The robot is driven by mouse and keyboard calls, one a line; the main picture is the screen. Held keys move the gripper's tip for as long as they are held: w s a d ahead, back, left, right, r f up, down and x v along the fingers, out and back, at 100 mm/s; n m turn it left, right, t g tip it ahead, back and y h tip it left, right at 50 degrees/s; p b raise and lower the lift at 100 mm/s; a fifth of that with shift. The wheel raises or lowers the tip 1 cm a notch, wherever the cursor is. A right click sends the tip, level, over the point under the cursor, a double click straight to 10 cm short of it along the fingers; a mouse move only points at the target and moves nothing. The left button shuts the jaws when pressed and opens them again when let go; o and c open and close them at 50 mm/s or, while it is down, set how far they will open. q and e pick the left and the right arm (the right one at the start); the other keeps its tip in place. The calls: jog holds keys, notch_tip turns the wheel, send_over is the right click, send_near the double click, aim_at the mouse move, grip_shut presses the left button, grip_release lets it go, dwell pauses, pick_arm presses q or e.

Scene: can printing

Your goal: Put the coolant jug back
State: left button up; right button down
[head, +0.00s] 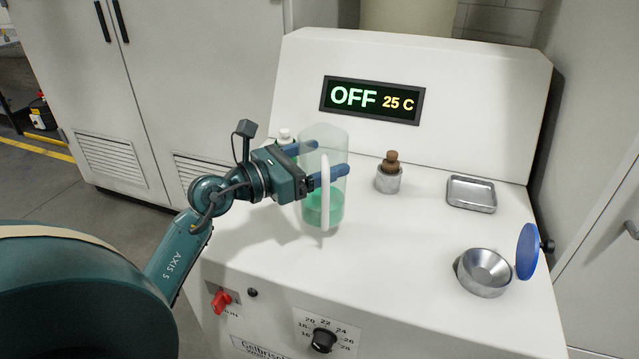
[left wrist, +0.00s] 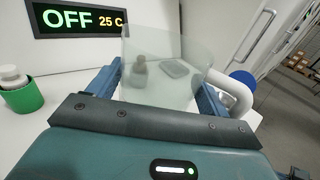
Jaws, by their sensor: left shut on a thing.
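The coolant jug (head: 323,208) is a clear upright jug with green liquid in its lower part and a white handle facing the front. My left gripper (head: 328,174) is shut on it, with a blue finger on either side of its upper half. I cannot tell whether its base touches the white machine top (head: 400,245). In the left wrist view the clear jug wall (left wrist: 160,65) stands between the fingers, with the white handle (left wrist: 236,92) at the right. My right gripper is not in view.
A green cup with a white-topped item (left wrist: 20,92) stands left of the jug. The display (head: 372,100) reads OFF, 25 C.

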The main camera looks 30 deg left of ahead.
pick_arm(q)
notch_tip(320, 180, down, 3)
jog(key=shift+f, duration=0.1)
jog(key=shift+f+b, duration=0.3)
jog(key=shift+f, duration=0.1)
jog(key=shift+f, duration=0.2)
jog(key=o, duration=1.7)
